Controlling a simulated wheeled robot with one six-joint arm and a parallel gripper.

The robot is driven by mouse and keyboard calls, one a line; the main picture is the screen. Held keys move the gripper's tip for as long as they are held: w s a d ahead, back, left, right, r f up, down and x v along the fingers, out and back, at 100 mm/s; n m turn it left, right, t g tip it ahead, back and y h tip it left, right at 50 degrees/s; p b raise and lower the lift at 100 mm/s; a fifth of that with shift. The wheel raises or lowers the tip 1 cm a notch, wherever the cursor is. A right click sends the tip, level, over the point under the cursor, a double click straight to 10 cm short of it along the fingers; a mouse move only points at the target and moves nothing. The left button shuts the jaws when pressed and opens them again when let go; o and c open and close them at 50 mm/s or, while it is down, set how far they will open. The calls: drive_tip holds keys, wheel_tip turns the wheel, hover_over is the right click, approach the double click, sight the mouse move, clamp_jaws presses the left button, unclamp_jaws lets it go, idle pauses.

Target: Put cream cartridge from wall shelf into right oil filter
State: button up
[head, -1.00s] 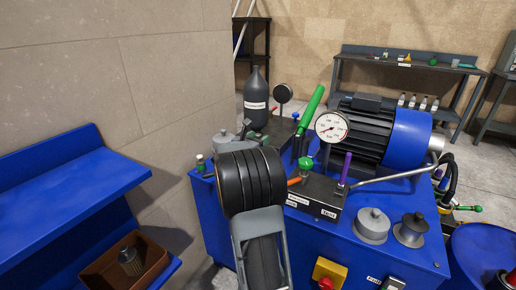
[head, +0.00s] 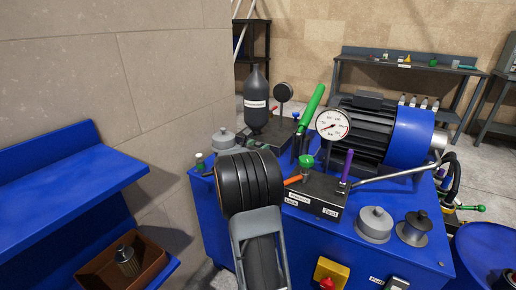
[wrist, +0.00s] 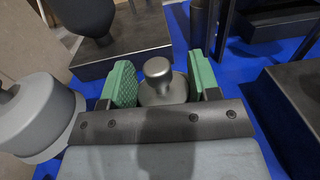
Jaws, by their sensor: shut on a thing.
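The knob rises from a rounded cap whose lower part is hidden by my gripper. A light grey knobbed housing (wrist: 35,115) stands left of my gripper. I cannot tell for sure which filter the cap belongs to.
The blue shelf (head: 75,185) is at the left by the wall. On the blue press unit stand a black bottle-shaped vessel (head: 257,98), a pressure gauge (head: 332,125), levers, a motor and two grey knobbed parts (head: 374,224) at right. A black base (wrist: 125,45) lies close ahead of my gripper.

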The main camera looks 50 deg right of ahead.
drive_tip(key=o, duration=1.2)
drive_tip(key=shift+o, duration=0.2)
